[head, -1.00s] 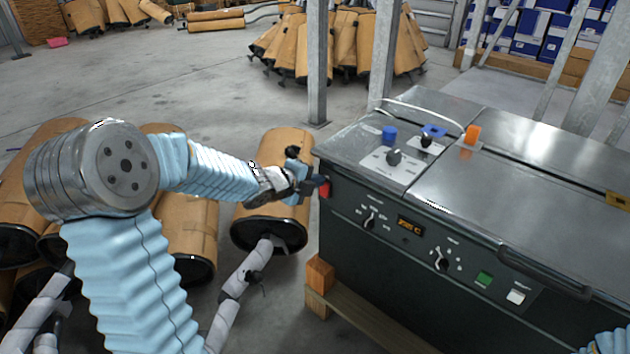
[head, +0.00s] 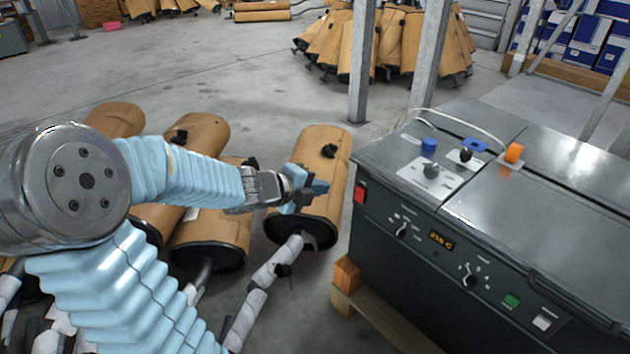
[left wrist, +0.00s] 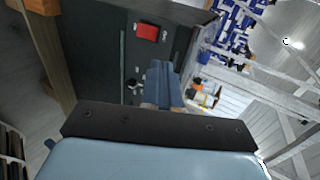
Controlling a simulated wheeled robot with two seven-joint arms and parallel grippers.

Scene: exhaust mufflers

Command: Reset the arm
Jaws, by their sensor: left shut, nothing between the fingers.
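My left arm comes in from the left in the head view, covered in light blue bellows. Its gripper (head: 308,194) is shut and empty, with blue fingers. In the head view it overlaps the front muffler (head: 322,150), a brown-wrapped cylinder, and is apart from the machine to its right. The left wrist view shows the closed blue fingers (left wrist: 163,82) pointing toward the dark machine side. The red switch (head: 360,192) on the machine's corner shows clear of the gripper; it also shows in the left wrist view (left wrist: 147,32). My right gripper is not in view.
A dark machine (head: 470,215) with knobs, a lit display (head: 441,240) and a green button (head: 512,300) stands at the right on a wooden pallet (head: 385,322). Several wrapped mufflers (head: 210,240) lie at the left. Metal posts (head: 362,60) rise behind. Concrete floor is open behind the mufflers.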

